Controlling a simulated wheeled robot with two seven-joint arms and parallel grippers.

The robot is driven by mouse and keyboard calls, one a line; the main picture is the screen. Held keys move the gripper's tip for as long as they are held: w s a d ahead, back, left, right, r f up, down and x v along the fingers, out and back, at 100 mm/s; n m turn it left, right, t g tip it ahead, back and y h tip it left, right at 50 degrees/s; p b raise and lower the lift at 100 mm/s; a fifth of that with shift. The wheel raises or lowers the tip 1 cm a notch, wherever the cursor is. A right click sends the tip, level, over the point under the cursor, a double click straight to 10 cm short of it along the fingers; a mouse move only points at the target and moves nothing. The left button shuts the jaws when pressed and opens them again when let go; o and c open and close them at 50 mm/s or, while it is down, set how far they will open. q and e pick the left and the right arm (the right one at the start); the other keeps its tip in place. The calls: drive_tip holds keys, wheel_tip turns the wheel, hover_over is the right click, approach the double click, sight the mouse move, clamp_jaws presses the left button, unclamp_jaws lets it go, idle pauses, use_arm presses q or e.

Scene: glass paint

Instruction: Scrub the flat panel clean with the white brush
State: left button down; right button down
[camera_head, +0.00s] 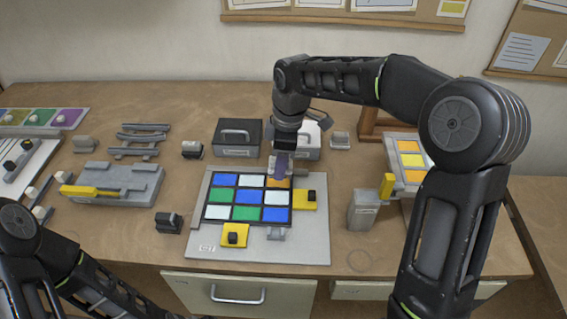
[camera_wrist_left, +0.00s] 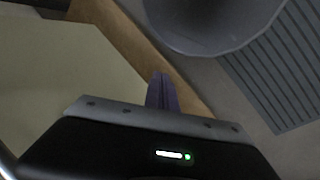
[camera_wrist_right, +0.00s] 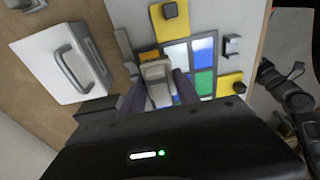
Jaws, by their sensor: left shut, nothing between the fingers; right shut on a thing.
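The flat panel (camera_head: 247,197) is a dark-framed grid of blue, white and green cells, with an orange cell at its far right corner. It lies on a grey board; part of it shows in the right wrist view (camera_wrist_right: 204,83). My right gripper (camera_head: 281,165) is shut on the white brush (camera_wrist_right: 157,75), over the panel's far right corner. I cannot tell whether the bristles touch the panel. The brush and gripper hide part of that corner. My left gripper (camera_wrist_left: 162,92) is shut and empty in the left wrist view; its fingers are outside the head view.
Yellow clamps (camera_head: 234,235) and (camera_head: 306,199) sit at the panel's near and right edges. A black box (camera_head: 237,137) and a white box (camera_wrist_right: 62,63) stand behind the board. A grey fixture (camera_head: 116,184) is at left; a grey block (camera_head: 363,211) is at right.

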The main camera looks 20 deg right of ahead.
drive_tip(key=shift+r+p, duration=0.75)
drive_tip(key=shift+r, duration=0.7)
